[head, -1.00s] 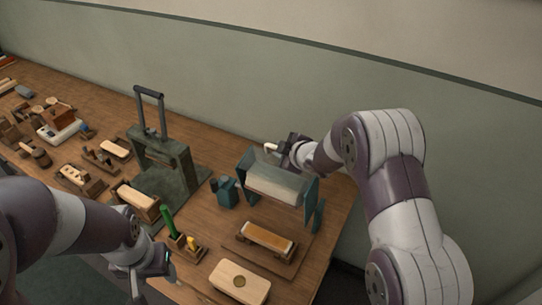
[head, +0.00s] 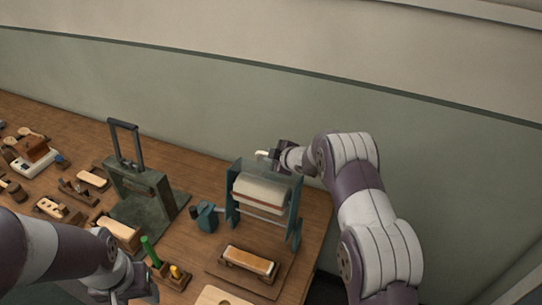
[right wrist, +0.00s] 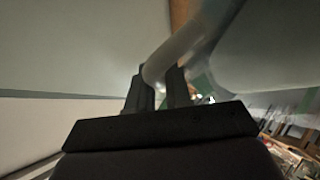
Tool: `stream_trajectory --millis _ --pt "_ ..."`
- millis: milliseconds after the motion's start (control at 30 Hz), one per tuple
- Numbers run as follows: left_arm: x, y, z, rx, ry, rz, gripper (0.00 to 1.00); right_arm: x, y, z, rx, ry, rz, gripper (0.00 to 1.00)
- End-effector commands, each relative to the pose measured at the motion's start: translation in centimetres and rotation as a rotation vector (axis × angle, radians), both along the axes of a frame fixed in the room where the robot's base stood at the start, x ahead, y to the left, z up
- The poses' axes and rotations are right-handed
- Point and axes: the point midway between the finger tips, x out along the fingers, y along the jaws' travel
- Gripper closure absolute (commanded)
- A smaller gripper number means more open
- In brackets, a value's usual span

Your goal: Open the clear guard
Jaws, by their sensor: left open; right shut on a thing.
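A teal-sided machine (head: 232,207) stands near the right end of the bench, with a pale roller-like body between its side plates. The clear guard (head: 265,181) shows as a faint see-through panel at the top of this machine; its exact edges are hard to make out. My right gripper (head: 268,155) is above the machine's back edge, shut on a pale bar that looks like the guard's handle. In the right wrist view this pale, rounded bar (right wrist: 185,55) passes between the dark fingers. My left gripper (head: 132,293) is open at the lower left, away from the machine.
A brush block on a wooden tray (head: 248,262) lies in front of the machine. A dark green press (head: 142,190) with a tall handle stands left of it. The wall rises close behind.

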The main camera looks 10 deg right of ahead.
Motion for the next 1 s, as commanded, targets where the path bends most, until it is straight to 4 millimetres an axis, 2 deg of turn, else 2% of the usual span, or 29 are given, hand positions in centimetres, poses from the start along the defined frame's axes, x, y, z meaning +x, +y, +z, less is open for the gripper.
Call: stream_trajectory --millis 267,300,333,367,767,867,1000 --pt "0.0 0.0 0.0 0.000 0.000 0.000 0.45 0.0 0.0 0.0 0.000 -0.002 0.001 1.00" --pt "0.0 0.0 0.0 0.000 0.000 0.000 0.45 0.0 0.0 0.1 0.000 -0.002 0.001 0.74" --pt "0.0 0.0 0.0 0.000 0.000 0.000 0.45 0.0 0.1 0.0 0.000 -0.002 0.001 0.65" --pt "0.0 0.0 0.0 0.000 0.000 0.000 0.45 0.0 0.1 0.0 0.000 -0.002 0.001 0.61" --pt "0.0 0.0 -0.6 0.000 0.000 0.000 0.45 -0.7 -0.3 0.4 0.000 -0.002 0.001 0.61" --pt "0.0 0.0 -1.4 0.000 0.000 0.000 0.45 -2.0 -0.8 1.1 -0.001 -0.002 -0.001 0.61" --pt "0.0 0.0 -2.6 0.000 0.000 0.000 0.45 -4.6 -1.8 2.9 -0.001 -0.004 0.000 0.61"
